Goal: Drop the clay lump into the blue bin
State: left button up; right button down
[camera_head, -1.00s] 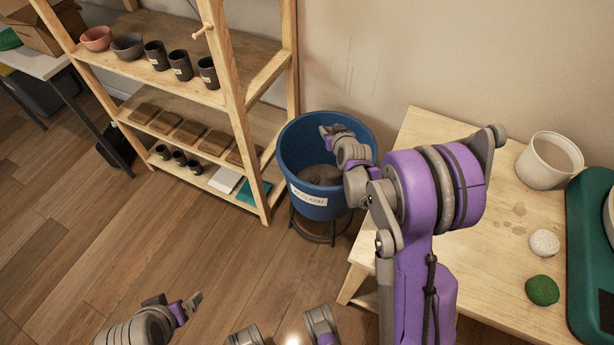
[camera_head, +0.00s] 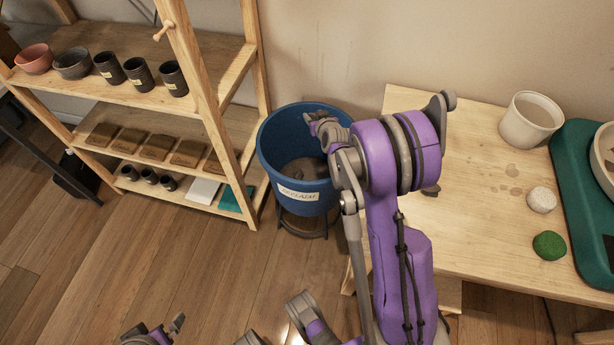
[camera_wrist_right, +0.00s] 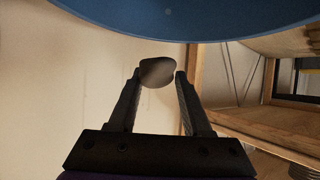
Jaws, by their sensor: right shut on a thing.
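My right gripper (camera_head: 313,120) is over the far part of the blue bin (camera_head: 300,195). In the right wrist view its two fingers (camera_wrist_right: 158,80) are shut on a small grey-brown clay lump (camera_wrist_right: 157,71), held at the fingertips. The bin's blue rim (camera_wrist_right: 200,25) crosses the top of that view. In the head view I cannot make out the lump at the fingertips. The bin has a white label on its front and holds dark clay (camera_head: 303,170). Parts of my left arm show at the bottom edge, but no left gripper jaws can be made out.
A wooden shelf (camera_head: 215,125) with bowls, dark cups and tiles stands left of the bin.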

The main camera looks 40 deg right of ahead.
jog(key=shift+f+b, duration=0.6)
jog(key=shift+f, duration=0.85)
pick_arm(q)
notch_tip(320, 180, down, 2)
jog(key=shift+w+f, duration=0.1)
pick_arm(e)
jog(key=shift+c, duration=1.3)
grip_release()
pick_arm(q)
notch_tip(320, 180, up, 2)
jog(key=shift+r+p, duration=0.15)
jog(key=shift+p, duration=0.8)
pick_arm(e)
jog(key=v, duration=1)
jog(key=shift+s+r, duration=0.25)
jog(key=shift+s, duration=0.05)
jog(key=shift+a, duration=0.15)
